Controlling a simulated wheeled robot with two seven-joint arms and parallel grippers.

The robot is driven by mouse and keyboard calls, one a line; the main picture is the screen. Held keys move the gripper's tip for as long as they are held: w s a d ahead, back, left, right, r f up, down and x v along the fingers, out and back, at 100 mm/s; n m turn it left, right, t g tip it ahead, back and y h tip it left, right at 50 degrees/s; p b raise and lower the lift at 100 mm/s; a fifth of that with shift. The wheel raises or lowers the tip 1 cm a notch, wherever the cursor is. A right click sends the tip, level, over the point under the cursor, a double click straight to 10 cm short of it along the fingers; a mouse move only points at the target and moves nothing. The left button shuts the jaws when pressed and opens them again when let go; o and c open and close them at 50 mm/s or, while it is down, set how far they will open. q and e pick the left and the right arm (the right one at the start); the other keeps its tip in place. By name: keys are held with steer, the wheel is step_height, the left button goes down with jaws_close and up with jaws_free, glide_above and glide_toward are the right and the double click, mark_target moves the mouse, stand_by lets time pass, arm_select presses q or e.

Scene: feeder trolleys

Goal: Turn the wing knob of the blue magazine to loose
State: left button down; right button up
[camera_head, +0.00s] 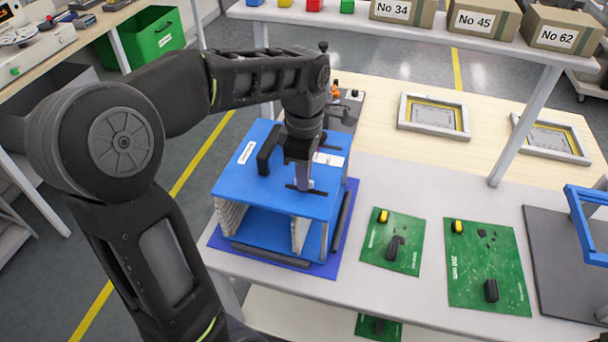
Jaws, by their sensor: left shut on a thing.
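The blue magazine (226,185) stands upright on a dark blue mat (337,246) on the light table, with its open slotted side facing me. Its blue top has a black handle (268,150) and white labels. My left gripper (303,188) comes down from above onto the right part of the top and is shut there. The wing knob is hidden between its fingers, so I cannot tell which way the knob points.
Green boards (478,266) with small black and yellow parts lie right of the magazine. Framed panels (433,114) lie behind. A blue frame (578,215) stands at the right edge. A shelf with cartons (482,20) and a slanted post (527,125) stands at the back.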

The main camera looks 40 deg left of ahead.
stand_by(0.3)
arm_select(q)
steer(key=c, duration=1.5)
jaws_free()
steer(key=shift+c, duration=0.2)
step_height(320, 180, up, 8)
steer(key=shift+f+p, duration=0.1)
steer(key=shift+p, duration=0.2)
steer(key=shift+s, duration=0.1)
